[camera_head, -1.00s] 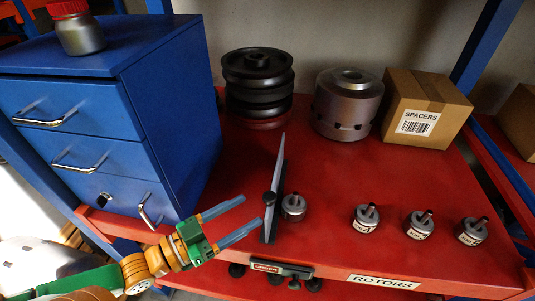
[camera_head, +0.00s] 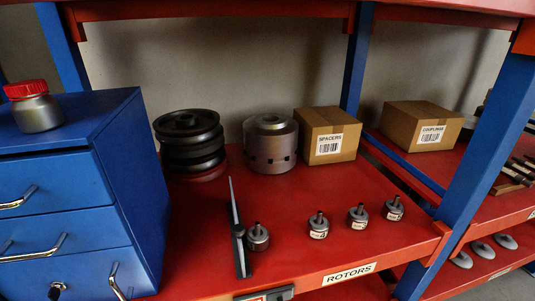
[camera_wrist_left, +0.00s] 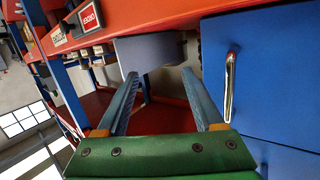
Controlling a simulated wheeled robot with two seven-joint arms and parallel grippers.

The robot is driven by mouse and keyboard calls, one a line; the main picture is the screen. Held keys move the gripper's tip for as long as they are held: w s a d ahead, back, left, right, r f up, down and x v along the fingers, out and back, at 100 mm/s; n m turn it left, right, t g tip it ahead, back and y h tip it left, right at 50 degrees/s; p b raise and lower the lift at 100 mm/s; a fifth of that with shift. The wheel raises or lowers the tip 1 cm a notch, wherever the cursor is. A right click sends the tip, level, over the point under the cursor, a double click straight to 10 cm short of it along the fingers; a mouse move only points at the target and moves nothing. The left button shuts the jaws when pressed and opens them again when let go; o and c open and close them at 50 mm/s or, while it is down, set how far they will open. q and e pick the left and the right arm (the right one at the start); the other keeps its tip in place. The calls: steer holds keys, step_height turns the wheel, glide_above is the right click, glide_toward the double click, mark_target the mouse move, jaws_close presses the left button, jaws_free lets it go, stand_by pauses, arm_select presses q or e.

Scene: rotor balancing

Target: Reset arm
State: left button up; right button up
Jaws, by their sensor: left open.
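My left gripper (camera_wrist_left: 160,75) shows only in the left wrist view. Its two blue-grey fingers are apart with nothing between them. The front of the blue drawer cabinet (camera_wrist_left: 260,80), with a metal handle (camera_wrist_left: 230,85), is just right of the fingers. A red shelf edge (camera_wrist_left: 150,18) runs across the top of that view. The head view shows the cabinet (camera_head: 70,235) at left and no gripper. My right gripper is in neither view.
The red shelf (camera_head: 310,195) holds several small rotors (camera_head: 318,225), a dark upright plate (camera_head: 238,235), black pulleys (camera_head: 190,143), a grey cylinder (camera_head: 270,145) and a SPACERS box (camera_head: 328,135). A COUPLINGS box (camera_head: 422,125) stands farther right. A red-capped jar (camera_head: 33,108) tops the cabinet.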

arm_select(q)
steer(key=s+a+f+n+g+y, duration=0.2)
steer(key=s+a+f+g+y, duration=0.15)
steer(key=f, duration=0.65)
steer(key=s+a+f+n+g+y, duration=0.1)
steer(key=s+a+f+g+y, duration=0.2)
steer(key=f, duration=0.8)
steer(key=s+d+f+g, duration=0.3)
steer(key=s+d+f, duration=0.2)
steer(key=s+f, duration=0.2)
steer(key=s+d+f+g, duration=0.4)
steer(key=s+d+f, duration=0.2)
steer(key=s, duration=0.6)
steer(key=shift+f+h, duration=0.35)
steer(key=shift+f, duration=0.55)
steer(key=shift+g, duration=0.25)
